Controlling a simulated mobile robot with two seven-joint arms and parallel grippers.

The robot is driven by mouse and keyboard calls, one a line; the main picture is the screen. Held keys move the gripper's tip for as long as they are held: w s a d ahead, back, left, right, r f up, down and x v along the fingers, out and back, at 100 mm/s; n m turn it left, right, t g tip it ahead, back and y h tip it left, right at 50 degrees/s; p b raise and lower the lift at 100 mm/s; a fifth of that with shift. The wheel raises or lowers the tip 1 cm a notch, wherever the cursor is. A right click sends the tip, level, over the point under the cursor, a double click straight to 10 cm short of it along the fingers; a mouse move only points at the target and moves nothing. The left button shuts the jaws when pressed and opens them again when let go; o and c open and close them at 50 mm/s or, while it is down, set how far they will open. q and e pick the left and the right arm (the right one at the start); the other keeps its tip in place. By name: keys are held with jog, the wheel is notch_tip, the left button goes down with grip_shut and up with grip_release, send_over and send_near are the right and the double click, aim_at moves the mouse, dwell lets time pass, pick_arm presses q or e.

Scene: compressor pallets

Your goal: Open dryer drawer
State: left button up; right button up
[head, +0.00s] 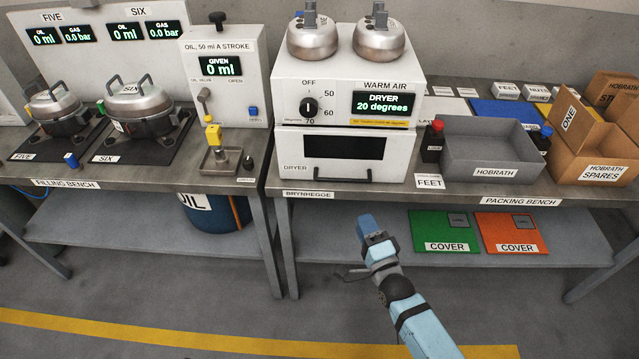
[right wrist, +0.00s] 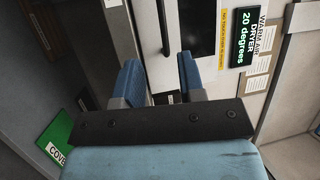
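The dryer (head: 290,85) is a white cabinet on the bench, its display reading 20 degrees and its dial near OFF to 70 marks. Its drawer (head: 295,150) is the lower white front with a dark window, and it looks shut. A dark bar handle (head: 343,179) runs along the drawer's lower edge; it also shows in the right wrist view (right wrist: 163,25). My right gripper (head: 366,226) is below and in front of the handle, apart from it. In the right wrist view its two blue fingers (right wrist: 160,78) are spread with nothing held between them. My left gripper is out of view.
Two metal pots (head: 379,40) stand on the dryer. The packing bench (head: 450,193) edge lies below the drawer. A grey crate (head: 490,152) and cardboard boxes (head: 590,155) are to the right. Green (head: 430,240) and orange (head: 500,240) covers lie on the lower shelf.

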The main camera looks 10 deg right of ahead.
aim_at(344, 181)
jog(key=p+x, duration=0.1)
jog(key=x, duration=1.2)
jog(key=shift+w+r, duration=0.2)
jog(key=shift+w, duration=0.15)
grip_shut()
